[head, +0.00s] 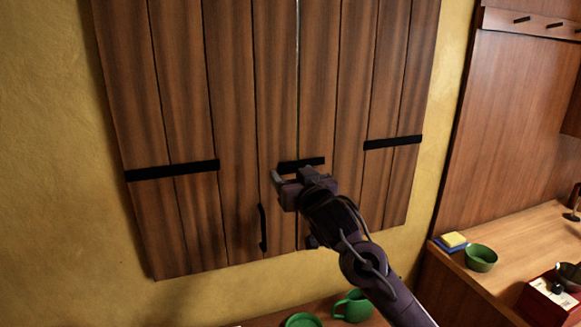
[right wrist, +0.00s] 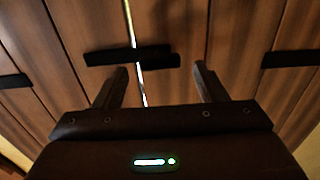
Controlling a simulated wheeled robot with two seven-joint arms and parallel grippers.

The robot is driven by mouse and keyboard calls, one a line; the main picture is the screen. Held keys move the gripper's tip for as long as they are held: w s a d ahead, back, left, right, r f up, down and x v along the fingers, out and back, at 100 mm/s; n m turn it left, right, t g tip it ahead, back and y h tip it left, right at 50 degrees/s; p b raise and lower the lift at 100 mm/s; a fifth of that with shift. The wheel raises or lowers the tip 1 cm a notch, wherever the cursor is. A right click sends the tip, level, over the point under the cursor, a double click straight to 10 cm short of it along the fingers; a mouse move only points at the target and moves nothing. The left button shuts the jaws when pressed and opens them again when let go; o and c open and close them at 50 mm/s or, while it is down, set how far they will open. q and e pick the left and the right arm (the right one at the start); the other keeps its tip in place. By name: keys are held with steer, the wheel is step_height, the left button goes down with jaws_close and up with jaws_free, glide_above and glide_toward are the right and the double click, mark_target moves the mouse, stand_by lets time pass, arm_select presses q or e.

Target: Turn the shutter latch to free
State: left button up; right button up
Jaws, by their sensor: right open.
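The wooden shutter (head: 230,100) has two plank leaves with a bright gap between them. The black shutter latch (head: 302,163) lies about level across the gap, and it also shows in the right wrist view (right wrist: 132,56). My right gripper (head: 287,175) is just below and in front of the latch, open, with nothing between its fingers. In the right wrist view the two fingers (right wrist: 160,75) point up toward the shutter, and the latch lies ahead of the left finger and the space between them. My left gripper is not in view.
Black hinge straps (head: 172,170) cross both leaves, and a black handle (head: 263,228) stands on the left leaf. Below are a green cup (head: 353,306) and another green vessel (head: 303,320). The right counter (head: 515,245) holds a green bowl (head: 481,258) and a red box (head: 549,298).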

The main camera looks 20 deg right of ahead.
steer(key=shift+w+a, duration=0.1)
steer(key=shift+w, duration=1.1)
steer(key=c, duration=1.4)
